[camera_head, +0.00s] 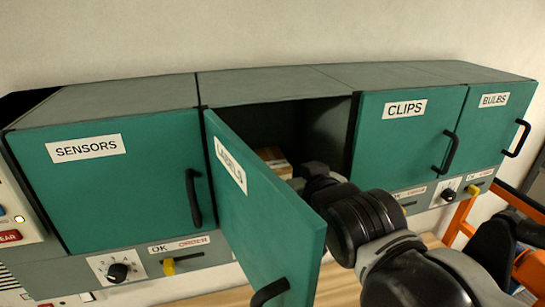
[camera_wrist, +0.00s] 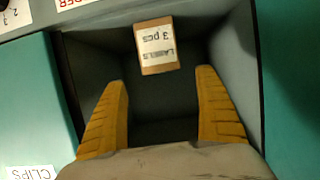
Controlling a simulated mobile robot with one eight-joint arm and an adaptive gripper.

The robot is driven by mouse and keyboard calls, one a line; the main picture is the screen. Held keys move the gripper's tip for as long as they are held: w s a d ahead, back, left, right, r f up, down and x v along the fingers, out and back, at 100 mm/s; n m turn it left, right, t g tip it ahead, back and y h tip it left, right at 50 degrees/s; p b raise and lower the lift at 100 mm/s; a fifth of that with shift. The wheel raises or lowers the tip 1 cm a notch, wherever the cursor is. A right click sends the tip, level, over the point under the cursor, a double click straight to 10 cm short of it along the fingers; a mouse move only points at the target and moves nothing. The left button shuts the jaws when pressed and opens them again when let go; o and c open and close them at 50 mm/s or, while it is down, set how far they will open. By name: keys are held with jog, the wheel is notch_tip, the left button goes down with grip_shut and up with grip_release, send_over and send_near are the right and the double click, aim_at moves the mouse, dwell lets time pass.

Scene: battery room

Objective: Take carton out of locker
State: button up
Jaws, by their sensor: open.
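The locker marked LABELS (camera_head: 300,97) has its teal door (camera_head: 262,215) swung open toward me. Inside it stands a small tan carton (camera_head: 274,160), partly hidden by the door and my arm. In the wrist view the carton (camera_wrist: 157,46) shows a white label reading "LABELS 3 pcs", upside down in the picture. My gripper (camera_wrist: 163,105) is open, with its two yellow fingers spread inside the locker opening. The carton lies beyond the fingertips, in line with the gap between them, apart from both. In the head view my gripper (camera_head: 315,172) is at the locker mouth, its fingers hidden.
Closed lockers marked SENSORS (camera_head: 125,170), CLIPS (camera_head: 405,135) and BULBS (camera_head: 490,125) flank the open one. Black door handles stick out. The locker's side walls are close to my fingers. A wooden surface (camera_head: 335,290) lies below, and an orange frame (camera_head: 470,220) stands at the right.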

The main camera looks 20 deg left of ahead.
aim_at(281, 170)
jog(key=x, duration=0.5)
jog(key=shift+w+f, duration=0.15)
jog(key=p+x, duration=0.1)
jog(key=x, duration=0.4)
jog(key=shift+a, duration=0.2)
jog(key=shift+d, duration=0.1)
jog(key=shift+c, duration=0.2)
jog(key=c, duration=1.5)
